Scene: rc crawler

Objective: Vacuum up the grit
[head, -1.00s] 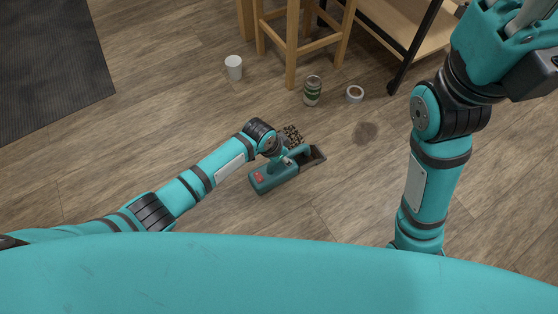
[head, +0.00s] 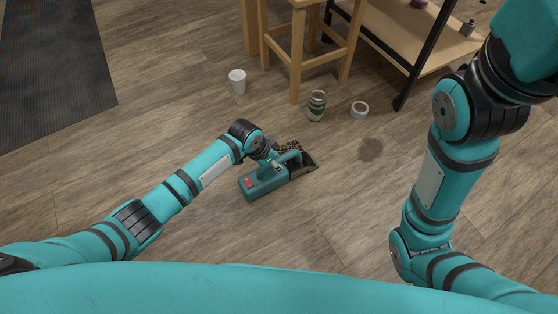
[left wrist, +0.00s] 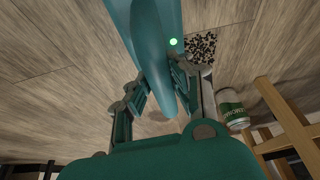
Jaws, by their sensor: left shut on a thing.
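A teal handheld vacuum (head: 262,184) with a red mark and a dark nozzle is low over or on the wooden floor; I cannot tell if it touches. My left gripper (head: 275,161) is shut on its handle, which fills the middle of the left wrist view (left wrist: 150,35). The grit (head: 290,147), a patch of dark and tan specks, lies on the floor right behind the nozzle, partly hidden by it and the gripper. It shows uncovered beside the handle in the left wrist view (left wrist: 201,48). My right gripper is out of view.
Behind the grit stand a white cup (head: 237,81), a green-and-white can (head: 317,105) and a roll of tape (head: 360,109). A wooden stool (head: 296,75) and a shelf (head: 415,40) stand farther back. A dark floor spot (head: 370,149) lies right. A dark mat (head: 55,75) lies left.

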